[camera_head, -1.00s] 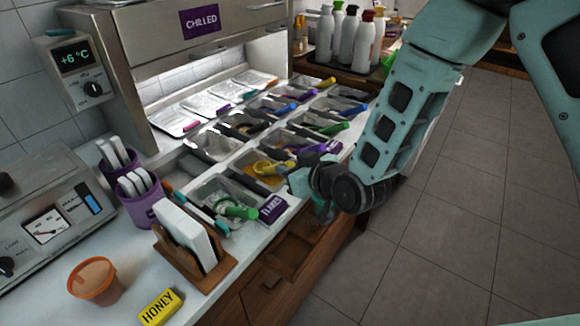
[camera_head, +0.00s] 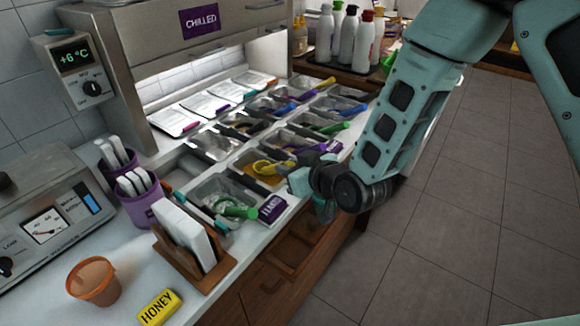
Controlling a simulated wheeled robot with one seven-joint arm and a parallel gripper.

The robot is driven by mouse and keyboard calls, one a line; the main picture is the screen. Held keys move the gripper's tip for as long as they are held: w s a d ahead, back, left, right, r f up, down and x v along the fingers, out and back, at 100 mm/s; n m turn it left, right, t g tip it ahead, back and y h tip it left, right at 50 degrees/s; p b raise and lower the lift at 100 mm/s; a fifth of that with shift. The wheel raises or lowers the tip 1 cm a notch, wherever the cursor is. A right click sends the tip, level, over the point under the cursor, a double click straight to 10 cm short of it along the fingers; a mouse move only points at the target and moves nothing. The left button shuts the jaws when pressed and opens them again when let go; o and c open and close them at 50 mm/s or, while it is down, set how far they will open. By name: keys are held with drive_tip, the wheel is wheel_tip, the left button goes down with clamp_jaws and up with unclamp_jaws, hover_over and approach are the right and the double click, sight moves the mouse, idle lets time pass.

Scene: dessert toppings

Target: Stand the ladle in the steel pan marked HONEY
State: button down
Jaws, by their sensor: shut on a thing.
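My gripper (camera_head: 294,182) is at the right edge of the pan rows, low over the near pans, and the arm comes in from the upper right. It is shut on what looks like the yellow ladle (camera_head: 264,166), whose yellow part lies over a steel pan with amber contents (camera_head: 256,181). The fingers are small and partly hidden by my wrist, so the exact grip does not show. A yellow block marked HONEY (camera_head: 158,307) lies on the counter at the front, beside an orange tub (camera_head: 93,283). I cannot see a HONEY mark on any steel pan.
A purple label block (camera_head: 272,209) stands at the near pan's right corner. That pan holds a green-handled utensil (camera_head: 236,211). More steel pans with coloured handles run back to the right. A wooden holder with white cards (camera_head: 188,243) and purple cups (camera_head: 141,206) stand to the left.

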drive_tip(key=shift+f+b, duration=1.35)
drive_tip(key=shift+b, duration=0.45)
idle(1.4)
drive_tip(key=c, duration=0.7)
unclamp_jaws()
drive_tip(key=shift+r, duration=0.15)
drive_tip(key=shift+r+p, duration=2.6)
drive_tip(key=shift+r, duration=1.3)
